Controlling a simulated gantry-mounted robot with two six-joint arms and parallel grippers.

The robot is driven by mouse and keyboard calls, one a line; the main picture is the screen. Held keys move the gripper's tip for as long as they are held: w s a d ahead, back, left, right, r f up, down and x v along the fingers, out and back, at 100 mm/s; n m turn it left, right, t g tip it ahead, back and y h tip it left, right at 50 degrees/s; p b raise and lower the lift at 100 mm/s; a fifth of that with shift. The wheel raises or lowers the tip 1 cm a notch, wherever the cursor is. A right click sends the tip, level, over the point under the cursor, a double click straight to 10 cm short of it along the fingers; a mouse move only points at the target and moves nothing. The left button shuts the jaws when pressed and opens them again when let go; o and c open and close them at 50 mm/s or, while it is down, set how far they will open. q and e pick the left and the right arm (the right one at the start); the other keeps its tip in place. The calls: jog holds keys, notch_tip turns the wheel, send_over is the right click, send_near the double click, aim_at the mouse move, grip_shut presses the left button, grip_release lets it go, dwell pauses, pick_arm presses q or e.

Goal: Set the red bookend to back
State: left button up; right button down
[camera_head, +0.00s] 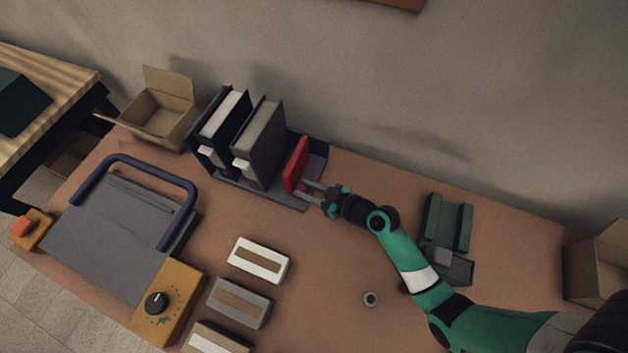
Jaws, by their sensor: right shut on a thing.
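The red bookend (297,163) stands upright on a dark grey base (285,197), to the right of two binders. The dark binder (219,129) and the grey binder (260,142) stand upright on the same base, with a gap between the grey binder and the bookend. My right gripper (312,191) is shut on the lower front part of the red bookend, reaching in from the right. My left gripper is not in view.
An open cardboard box (160,112) stands left of the binders. A grey machine with a blue handle (125,225) fills the left. Several small blocks, one white (259,260), lie in front. A green holder (447,222) stands right. The table between is mostly clear.

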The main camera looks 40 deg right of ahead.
jog(key=shift+r, duration=0.1)
jog(key=c, duration=1)
grip_release()
jog(key=o, duration=0.4)
jog(key=shift+s+d, duration=0.15)
jog(key=shift+s, duration=0.05)
jog(key=shift+w, duration=0.1)
jog(key=p+v, duration=0.2)
jog(key=v, duration=0.9)
jog(key=shift+s+r, duration=0.2)
jog(key=shift+s, duration=0.05)
